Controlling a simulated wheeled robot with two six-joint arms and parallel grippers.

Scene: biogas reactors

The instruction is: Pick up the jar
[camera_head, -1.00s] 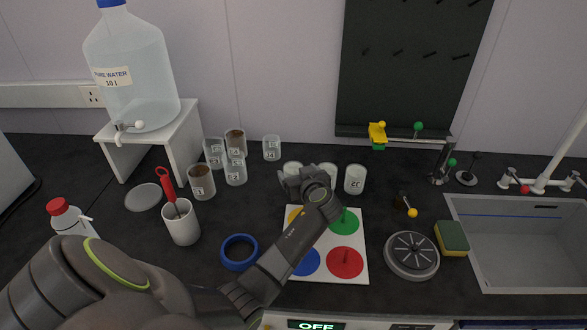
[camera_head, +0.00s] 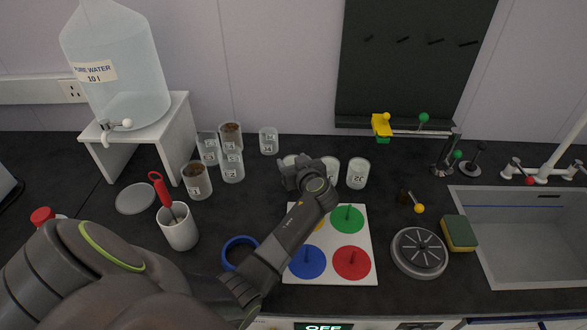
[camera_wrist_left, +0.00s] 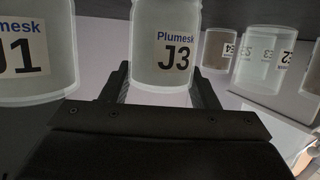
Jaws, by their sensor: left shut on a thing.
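A frosted jar labelled "Plumesk J3" (camera_wrist_left: 165,45) stands between the two fingers of my left gripper (camera_wrist_left: 160,82) in the left wrist view. The fingers are shut on it, one on each side. In the head view my left gripper (camera_head: 291,178) is at the back of the counter, and only a bit of the jar's pale top (camera_head: 290,159) shows behind it. I cannot tell whether the jar is off the counter. A second jar, labelled J1 (camera_wrist_left: 30,55), is at the left of the wrist view. My right gripper is not in view.
Two more white jars stand right of my gripper, one at the end (camera_head: 358,172). Several clear beakers (camera_head: 232,168) stand to the left. A board with coloured discs (camera_head: 362,225) lies in front, under my arm. A sink (camera_head: 520,240) is at right.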

